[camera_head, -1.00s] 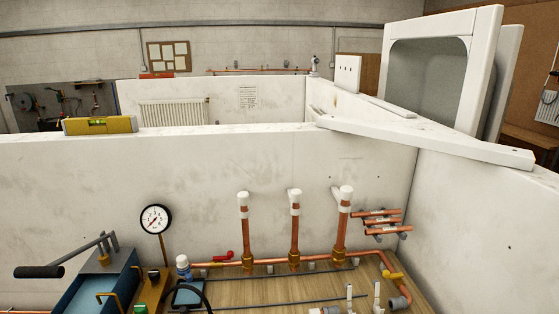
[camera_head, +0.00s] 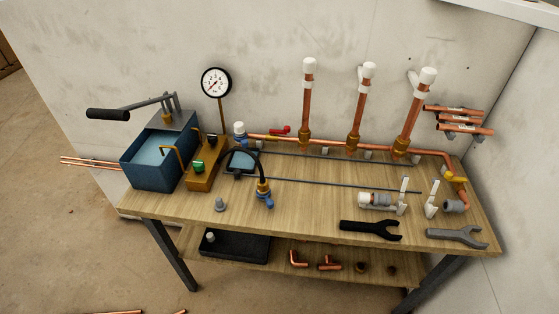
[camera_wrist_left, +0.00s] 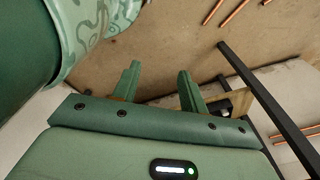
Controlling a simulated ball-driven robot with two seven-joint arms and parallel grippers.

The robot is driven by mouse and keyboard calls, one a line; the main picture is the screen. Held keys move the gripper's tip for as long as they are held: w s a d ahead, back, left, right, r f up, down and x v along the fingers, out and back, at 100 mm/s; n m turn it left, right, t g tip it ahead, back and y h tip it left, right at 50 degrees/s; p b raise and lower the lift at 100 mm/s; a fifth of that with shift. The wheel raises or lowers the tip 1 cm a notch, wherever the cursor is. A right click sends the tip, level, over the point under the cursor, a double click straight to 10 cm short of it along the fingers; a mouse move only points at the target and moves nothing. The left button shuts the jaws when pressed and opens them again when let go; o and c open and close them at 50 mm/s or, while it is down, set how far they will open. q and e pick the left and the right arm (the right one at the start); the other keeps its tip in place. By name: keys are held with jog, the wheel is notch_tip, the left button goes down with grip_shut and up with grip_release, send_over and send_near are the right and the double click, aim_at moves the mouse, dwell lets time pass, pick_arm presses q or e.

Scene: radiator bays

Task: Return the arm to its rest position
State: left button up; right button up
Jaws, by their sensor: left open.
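My left gripper (camera_wrist_left: 157,74) shows in the left wrist view, with its two green fingers apart and nothing between them. Beyond the fingers are the brown floor (camera_wrist_left: 175,40) and a dark metal leg or bar (camera_wrist_left: 265,98). The fingers appear clear of both. A green patterned part of my own body fills the upper left of that view. Neither arm shows in the head view, and my right gripper is in no view.
The wooden workbench (camera_head: 310,215) holds a blue pump tank (camera_head: 160,155), a pressure gauge (camera_head: 216,83), upright copper pipes (camera_head: 356,108) and two wrenches (camera_head: 370,230) (camera_head: 457,237). Its lower shelf bears a black tray (camera_head: 235,247) and fittings. Open floor (camera_head: 70,235) lies left of the bench.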

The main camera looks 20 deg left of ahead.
pick_arm(q)
jog(key=s+f+n+g+b, duration=0.1)
jog(key=s+f, duration=0.7)
jog(key=s, duration=0.3)
jog(key=shift+s+a+n+b, duration=0.2)
jog(key=shift+a+n+b, duration=0.15)
jog(key=shift+a, duration=0.1)
